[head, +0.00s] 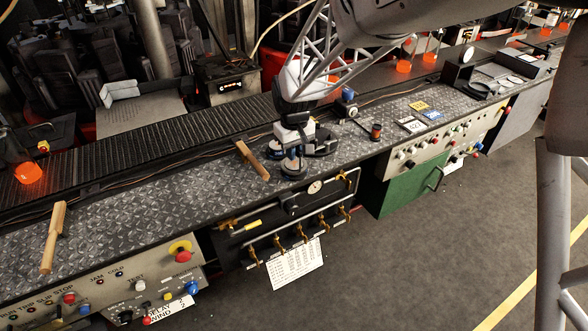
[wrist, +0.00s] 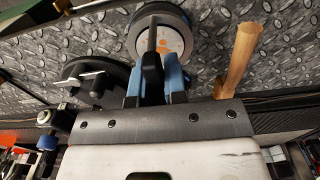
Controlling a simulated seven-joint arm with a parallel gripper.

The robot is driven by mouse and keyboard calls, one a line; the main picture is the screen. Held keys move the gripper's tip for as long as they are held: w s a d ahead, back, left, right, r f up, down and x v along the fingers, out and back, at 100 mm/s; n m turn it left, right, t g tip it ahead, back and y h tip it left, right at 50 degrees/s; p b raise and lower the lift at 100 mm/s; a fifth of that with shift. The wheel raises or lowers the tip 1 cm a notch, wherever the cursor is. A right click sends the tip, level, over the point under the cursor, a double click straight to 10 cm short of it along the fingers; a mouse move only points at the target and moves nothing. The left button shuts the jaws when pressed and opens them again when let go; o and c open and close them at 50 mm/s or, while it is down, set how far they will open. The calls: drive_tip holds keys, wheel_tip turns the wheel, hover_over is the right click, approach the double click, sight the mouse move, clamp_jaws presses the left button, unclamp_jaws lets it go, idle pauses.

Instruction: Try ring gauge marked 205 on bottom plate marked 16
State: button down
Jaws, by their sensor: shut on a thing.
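My gripper (head: 291,157) points down over the patterned metal bench top. In the wrist view its blue-padded fingers (wrist: 153,72) are shut on a narrow dark upright piece. That piece stands in front of a round disc (wrist: 175,42) with a pale face, an orange mark and a thick dark rim, which looks like the ring gauge. In the head view the dark disc (head: 292,172) is right under the fingers, at or close to the bench. A black round plate (wrist: 75,95) with a pale handle lies beside it; it also shows in the head view (head: 322,143). I cannot read 205 or 16.
A small dark cylinder with an orange top (head: 376,131) and coloured cards (head: 420,106) are to the right. The front control panel (head: 430,140) carries buttons.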

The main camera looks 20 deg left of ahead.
drive_tip(key=shift+r, duration=0.6)
drive_tip(key=shift+r, duration=1.45)
drive_tip(key=shift+r, duration=0.95)
drive_tip(key=shift+w+a, duration=0.1)
